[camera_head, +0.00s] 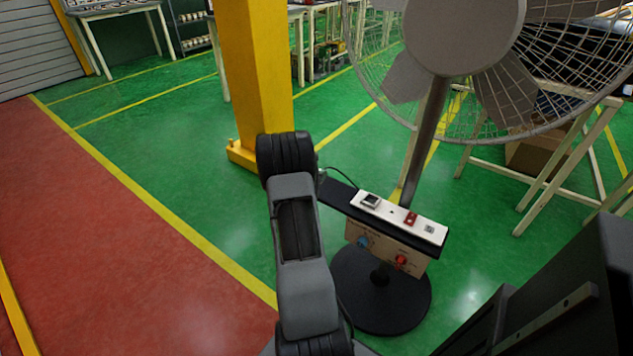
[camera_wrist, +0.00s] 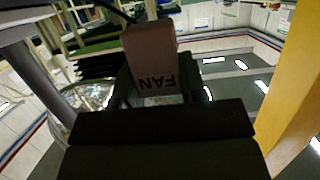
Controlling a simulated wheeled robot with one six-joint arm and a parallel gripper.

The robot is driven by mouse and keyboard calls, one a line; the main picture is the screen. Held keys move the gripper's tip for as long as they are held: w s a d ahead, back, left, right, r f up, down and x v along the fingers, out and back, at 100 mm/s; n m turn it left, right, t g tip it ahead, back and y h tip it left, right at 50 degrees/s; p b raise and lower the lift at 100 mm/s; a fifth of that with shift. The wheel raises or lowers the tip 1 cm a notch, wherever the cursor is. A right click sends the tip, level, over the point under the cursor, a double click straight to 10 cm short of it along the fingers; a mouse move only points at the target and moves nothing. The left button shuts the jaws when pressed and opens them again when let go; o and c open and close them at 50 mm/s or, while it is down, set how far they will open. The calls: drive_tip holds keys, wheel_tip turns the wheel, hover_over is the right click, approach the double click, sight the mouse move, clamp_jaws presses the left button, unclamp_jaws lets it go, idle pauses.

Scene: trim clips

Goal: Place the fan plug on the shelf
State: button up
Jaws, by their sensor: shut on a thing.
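The fan plug (camera_wrist: 150,55) is a brownish block with "FAN" printed on it, upside down in the wrist view. My gripper (camera_wrist: 152,92) is shut on it; dark gripper parts fill the lower middle of that view. In the head view my arm hides most of the gripper and the plug. The shelf (camera_head: 335,194) is a dark narrow board on the fan stand, just right of my wrist. A white socket strip (camera_head: 390,211) lies along it, with a red switch. A thin black cable arches between my wrist and the shelf.
A panel (camera_head: 385,248) with a blue and a red plug-like part hangs below the shelf. The large grey fan (camera_head: 465,35) rises behind it on a round black base (camera_head: 400,315). A yellow pillar (camera_head: 255,80) stands behind my wrist.

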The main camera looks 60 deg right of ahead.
drive_tip(key=shift+w+d+f+b, duration=0.1)
drive_tip(key=shift+f+b, duration=0.2)
drive_tip(key=shift+f, duration=0.65)
drive_tip(key=shift+w+d+f+b, duration=0.1)
drive_tip(key=shift+f+b, duration=0.2)
drive_tip(key=shift+f, duration=0.6)
